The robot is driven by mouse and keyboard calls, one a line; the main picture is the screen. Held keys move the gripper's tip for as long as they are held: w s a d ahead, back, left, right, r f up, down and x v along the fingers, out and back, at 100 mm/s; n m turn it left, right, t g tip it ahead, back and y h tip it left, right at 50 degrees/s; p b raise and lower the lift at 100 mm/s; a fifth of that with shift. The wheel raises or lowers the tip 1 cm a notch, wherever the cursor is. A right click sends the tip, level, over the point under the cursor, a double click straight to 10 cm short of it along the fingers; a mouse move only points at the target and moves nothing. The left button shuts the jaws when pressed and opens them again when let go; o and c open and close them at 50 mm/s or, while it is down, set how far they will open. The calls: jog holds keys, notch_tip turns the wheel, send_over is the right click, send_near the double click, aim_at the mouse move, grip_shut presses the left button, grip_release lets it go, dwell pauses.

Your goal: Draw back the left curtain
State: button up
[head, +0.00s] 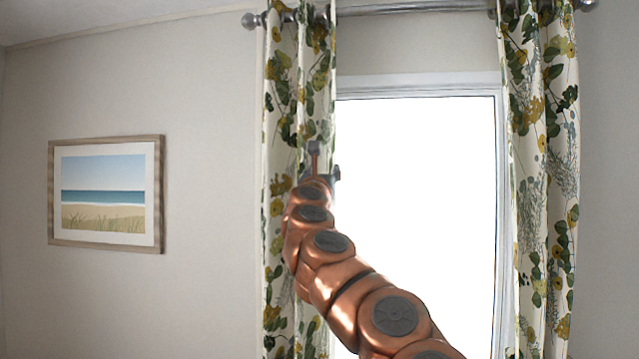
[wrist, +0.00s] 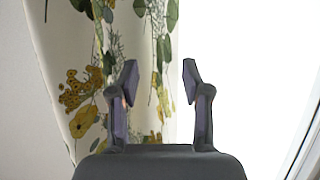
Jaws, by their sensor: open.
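The left curtain (head: 284,95) is white with green and yellow leaf print. It hangs bunched at the left side of the window in the head view and also fills the left half of the wrist view (wrist: 75,60). My gripper (head: 323,165) is raised in front of the curtain's window-side edge. In the wrist view my gripper (wrist: 160,82) has its two fingers wide apart. The curtain's free edge shows between the fingers, but I cannot tell whether the cloth lies within their reach. The lower curtain is partly hidden behind my arm.
A metal curtain rod (head: 410,8) runs above the bright window (head: 420,190). The right curtain (head: 540,170) hangs at the window's right side. A framed beach picture (head: 107,194) is on the wall to the left. The wall between picture and curtain is clear.

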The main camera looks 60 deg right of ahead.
jog(key=v, duration=0.6)
dwell(0.3)
dwell(0.4)
